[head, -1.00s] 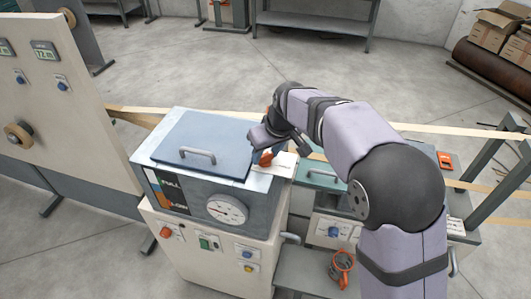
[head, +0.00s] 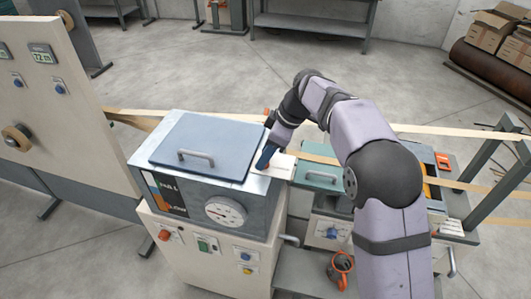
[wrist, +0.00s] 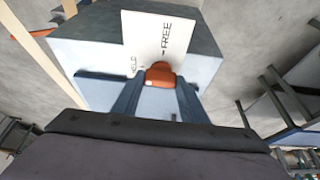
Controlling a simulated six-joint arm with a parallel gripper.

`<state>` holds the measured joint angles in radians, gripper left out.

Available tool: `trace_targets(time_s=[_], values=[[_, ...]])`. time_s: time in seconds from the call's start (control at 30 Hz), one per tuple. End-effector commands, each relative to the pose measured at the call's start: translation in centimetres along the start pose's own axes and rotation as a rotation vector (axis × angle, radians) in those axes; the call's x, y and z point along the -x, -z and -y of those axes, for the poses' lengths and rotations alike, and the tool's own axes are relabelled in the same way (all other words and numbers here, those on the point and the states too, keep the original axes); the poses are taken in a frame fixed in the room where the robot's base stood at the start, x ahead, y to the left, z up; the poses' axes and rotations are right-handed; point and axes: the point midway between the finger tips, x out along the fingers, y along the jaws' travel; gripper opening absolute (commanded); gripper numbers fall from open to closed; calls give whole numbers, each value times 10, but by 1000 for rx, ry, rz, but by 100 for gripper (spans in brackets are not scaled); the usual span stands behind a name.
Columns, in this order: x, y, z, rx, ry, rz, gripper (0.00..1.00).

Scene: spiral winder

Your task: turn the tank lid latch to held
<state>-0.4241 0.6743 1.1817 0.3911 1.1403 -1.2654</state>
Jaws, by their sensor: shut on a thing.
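The tank is a grey box with a blue lid (head: 205,140) lying closed on top. The orange latch (wrist: 160,75) sits beside a white plate (wrist: 160,35) marked FREE and HELD in the wrist view. My gripper (head: 264,160) points down at the right side of the lid and hides most of the latch in the head view. In the wrist view its two blue fingers (wrist: 160,90) are on either side of the latch, shut on it. I cannot tell exactly which mark the latch points to.
The lid handle (head: 197,157) stands left of my gripper. A green-lidded box (head: 322,178) stands close on the right, with pale strips running behind. A round dial (head: 225,212) is on the tank front.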

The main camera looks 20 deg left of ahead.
Motion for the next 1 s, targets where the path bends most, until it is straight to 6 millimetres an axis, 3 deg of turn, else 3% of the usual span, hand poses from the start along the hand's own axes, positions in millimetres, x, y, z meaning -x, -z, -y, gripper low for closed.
trace_targets(time_s=[0.57,0.6,0.67,1.0], values=[[1,1,-1,37,10,-1,17],[1,1,-1,37,10,-1,46],[1,1,-1,36,10,-1,58],[2,0,-1,34,12,0,58]])
